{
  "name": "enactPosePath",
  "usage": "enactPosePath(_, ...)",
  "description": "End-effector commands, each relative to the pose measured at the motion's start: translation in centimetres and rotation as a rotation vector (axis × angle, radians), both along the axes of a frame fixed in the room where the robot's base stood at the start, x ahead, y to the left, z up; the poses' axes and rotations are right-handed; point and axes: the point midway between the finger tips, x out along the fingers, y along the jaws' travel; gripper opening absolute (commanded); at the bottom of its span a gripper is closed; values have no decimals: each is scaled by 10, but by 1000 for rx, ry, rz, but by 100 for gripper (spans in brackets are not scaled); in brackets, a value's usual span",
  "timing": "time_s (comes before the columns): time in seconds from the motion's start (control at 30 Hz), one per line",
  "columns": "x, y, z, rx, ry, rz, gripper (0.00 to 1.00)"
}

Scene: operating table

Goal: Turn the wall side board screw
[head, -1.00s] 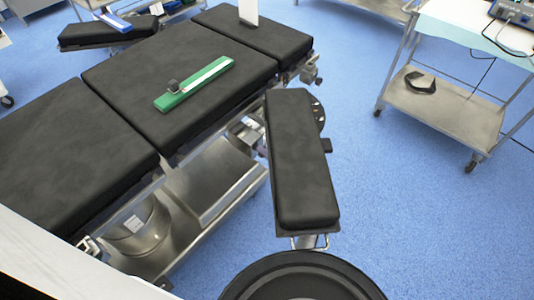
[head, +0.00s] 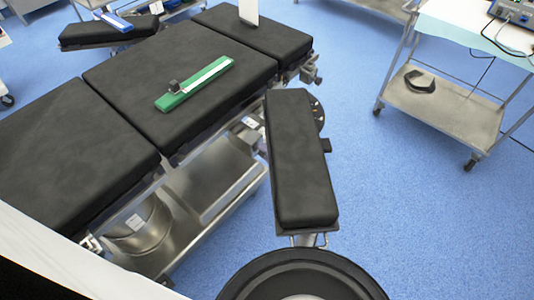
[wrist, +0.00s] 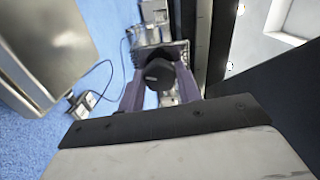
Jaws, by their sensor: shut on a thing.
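A round black screw knob (wrist: 158,72) sits in front of a metal clamp (wrist: 150,52) in the wrist view. My gripper (wrist: 160,84) has its two grey-purple fingers on either side of the knob and is shut on it. The far arm board (head: 108,32) lies beyond the operating table (head: 110,75) in the head view. My gripper does not show in the head view.
A green board with a white strip (head: 200,82) lies on the table. A steel trolley (head: 440,108) stands at the right. In the wrist view, a metal box (wrist: 45,50) is at left and a dark pad (wrist: 275,80) close at right. Blue floor is clear between near board and trolley.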

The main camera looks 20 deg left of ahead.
Motion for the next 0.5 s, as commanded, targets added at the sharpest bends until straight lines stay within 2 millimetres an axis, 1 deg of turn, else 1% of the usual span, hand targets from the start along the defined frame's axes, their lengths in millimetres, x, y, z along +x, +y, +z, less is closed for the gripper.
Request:
enactPosePath(0.07, 0, -1, 0, 1, 3, -1, 11)
enactPosePath(0.1, 0, -1, 0, 1, 3, -1, 39)
enactPosePath(0.23, 0, -1, 0, 1, 2, -1, 56)
enactPosePath(0.5, 0, -1, 0, 0, 0, -1, 56)
